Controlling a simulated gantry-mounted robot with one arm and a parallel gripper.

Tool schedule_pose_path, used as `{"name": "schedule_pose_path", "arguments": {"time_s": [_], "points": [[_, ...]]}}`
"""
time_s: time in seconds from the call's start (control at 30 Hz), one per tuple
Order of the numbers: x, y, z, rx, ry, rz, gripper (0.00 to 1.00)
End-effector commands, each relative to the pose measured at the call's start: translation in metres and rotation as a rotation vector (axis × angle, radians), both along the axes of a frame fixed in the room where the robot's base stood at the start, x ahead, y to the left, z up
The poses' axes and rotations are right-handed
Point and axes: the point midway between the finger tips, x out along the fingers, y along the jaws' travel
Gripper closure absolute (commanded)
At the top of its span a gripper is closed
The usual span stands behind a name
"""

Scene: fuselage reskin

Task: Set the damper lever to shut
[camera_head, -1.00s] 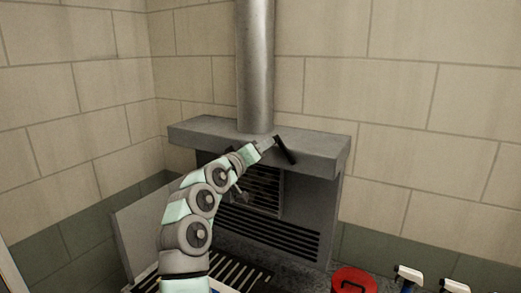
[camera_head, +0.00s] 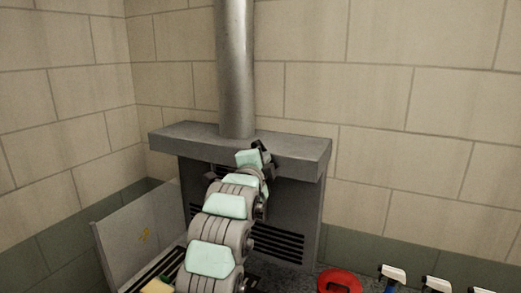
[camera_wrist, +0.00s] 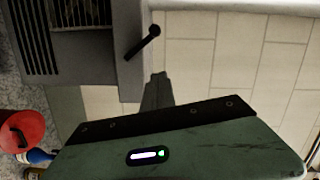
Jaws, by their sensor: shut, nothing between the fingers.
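The damper lever (camera_wrist: 141,44) is a short black bar with a round knob end, on the grey hood of the stove. In the wrist view it slants across the hood's edge, knob end over the pale wall. In the head view the lever (camera_head: 261,149) shows just right of my arm's end, below the flue pipe, partly hidden. My gripper (camera_wrist: 158,77) is shut and empty. In the wrist view its fingertips sit below the lever with a visible gap. In the head view my arm hides the fingers.
The grey hood (camera_head: 300,149) juts out under the metal flue pipe (camera_head: 235,70). An open panel (camera_head: 140,225) stands at left. A red lidded container (camera_head: 340,281) and several white-topped spray bottles (camera_head: 392,273) stand at lower right. Tiled walls close the corner.

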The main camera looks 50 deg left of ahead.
Motion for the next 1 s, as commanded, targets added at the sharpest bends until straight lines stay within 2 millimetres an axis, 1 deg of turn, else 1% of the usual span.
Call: {"name": "schedule_pose_path", "arguments": {"time_s": [0.17, 0.6, 0.83, 0.9, 1.0], "points": [[0.007, 0.006, 0.002, 0.017, 0.012, 0.002, 1.0], [0.057, 0.046, 0.0, 0.013, 0.011, 0.001, 1.0], [0.077, 0.064, -0.002, 0.014, 0.013, 0.002, 1.0], [0.069, 0.077, -0.004, 0.014, 0.011, 0.006, 1.0], [0.064, 0.088, -0.007, 0.013, 0.011, 0.003, 1.0]]}}
